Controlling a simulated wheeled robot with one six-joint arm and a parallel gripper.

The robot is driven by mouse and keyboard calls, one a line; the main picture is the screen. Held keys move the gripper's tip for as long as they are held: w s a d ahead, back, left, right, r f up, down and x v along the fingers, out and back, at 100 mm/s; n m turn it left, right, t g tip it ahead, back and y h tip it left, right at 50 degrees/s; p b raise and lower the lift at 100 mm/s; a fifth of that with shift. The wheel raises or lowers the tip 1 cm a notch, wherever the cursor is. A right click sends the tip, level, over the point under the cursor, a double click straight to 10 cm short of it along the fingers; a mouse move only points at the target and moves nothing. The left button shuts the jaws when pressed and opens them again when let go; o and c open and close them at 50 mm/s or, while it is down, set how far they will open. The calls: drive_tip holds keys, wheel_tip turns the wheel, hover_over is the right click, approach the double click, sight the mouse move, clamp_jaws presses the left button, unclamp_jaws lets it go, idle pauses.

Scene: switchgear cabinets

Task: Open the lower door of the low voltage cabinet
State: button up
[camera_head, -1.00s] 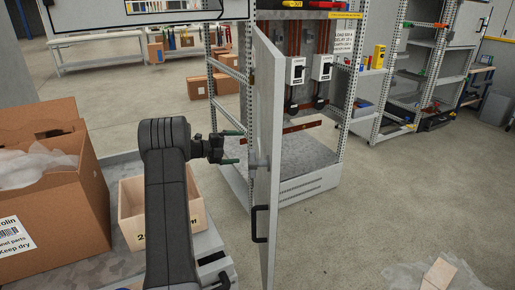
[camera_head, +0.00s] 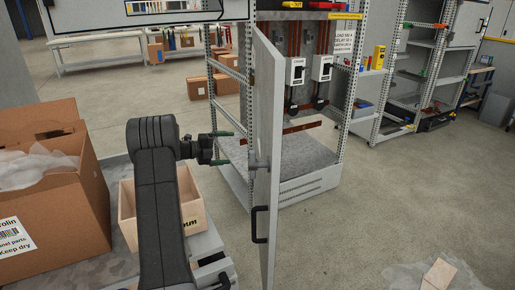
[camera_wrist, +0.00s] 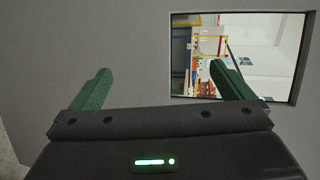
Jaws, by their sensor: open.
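The lower door (camera_head: 268,120) of the low voltage cabinet stands swung open, seen nearly edge-on in the head view. A black handle (camera_head: 259,224) and a grey latch piece (camera_head: 259,162) are on it. The cabinet interior (camera_head: 310,160) behind it is exposed. My gripper (camera_head: 224,148) is just left of the door, open and empty, with green fingers apart from it. In the wrist view my gripper (camera_wrist: 162,85) faces a flat grey panel (camera_wrist: 90,40) with a rectangular window-like area (camera_wrist: 270,60); no handle shows there.
An open cardboard box (camera_head: 60,180) and a wooden bin (camera_head: 190,208) sit at the left beside my arm. Floor (camera_head: 370,210) right of the door is clear, apart from plastic sheeting and a small box (camera_head: 438,275) at the lower right. Racks stand behind.

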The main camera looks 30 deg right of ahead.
drive_tip(key=v, duration=0.5)
drive_tip(key=shift+a+r, duration=0.1)
drive_tip(key=shift+a, duration=0.3)
